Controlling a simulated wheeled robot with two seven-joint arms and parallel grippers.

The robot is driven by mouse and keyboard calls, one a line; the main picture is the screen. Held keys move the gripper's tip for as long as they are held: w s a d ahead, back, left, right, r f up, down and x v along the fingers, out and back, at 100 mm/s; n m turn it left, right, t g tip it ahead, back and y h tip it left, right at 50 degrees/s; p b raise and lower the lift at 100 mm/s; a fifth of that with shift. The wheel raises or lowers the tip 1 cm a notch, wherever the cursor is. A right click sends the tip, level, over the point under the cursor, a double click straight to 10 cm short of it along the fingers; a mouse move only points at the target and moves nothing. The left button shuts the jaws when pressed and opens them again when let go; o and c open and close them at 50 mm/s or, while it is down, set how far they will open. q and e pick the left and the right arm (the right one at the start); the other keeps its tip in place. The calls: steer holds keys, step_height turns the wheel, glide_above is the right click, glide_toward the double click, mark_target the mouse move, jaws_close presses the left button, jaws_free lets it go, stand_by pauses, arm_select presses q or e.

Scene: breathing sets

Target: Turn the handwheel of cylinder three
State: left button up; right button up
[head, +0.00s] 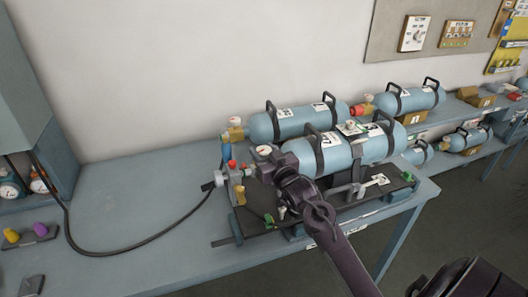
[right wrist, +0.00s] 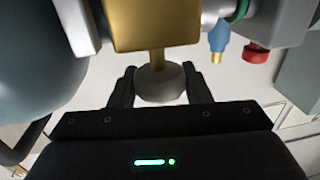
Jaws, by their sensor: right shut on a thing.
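A light blue cylinder (head: 350,150) lies in a black cradle on the bench, its valve end to the left. Its number label is too small to read surely. My right gripper (head: 268,172) is at that valve end and hides the handwheel in the head view. In the right wrist view a round grey handwheel (right wrist: 160,84) sits on a brass stem below a brass valve block (right wrist: 155,25). The fingers of my right gripper (right wrist: 160,88) are shut on the handwheel, one on each side. My left gripper is not in view.
A second blue cylinder (head: 285,124) lies behind the first. The bench (head: 125,190) is clear at middle left.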

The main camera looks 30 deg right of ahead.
steer(key=shift+n+y, duration=0.8)
steer(key=shift+y, duration=0.5)
steer(key=o, duration=1)
steer(key=s+b, duration=0.2)
steer(key=s, duration=0.6)
steer(key=shift+d, duration=0.15)
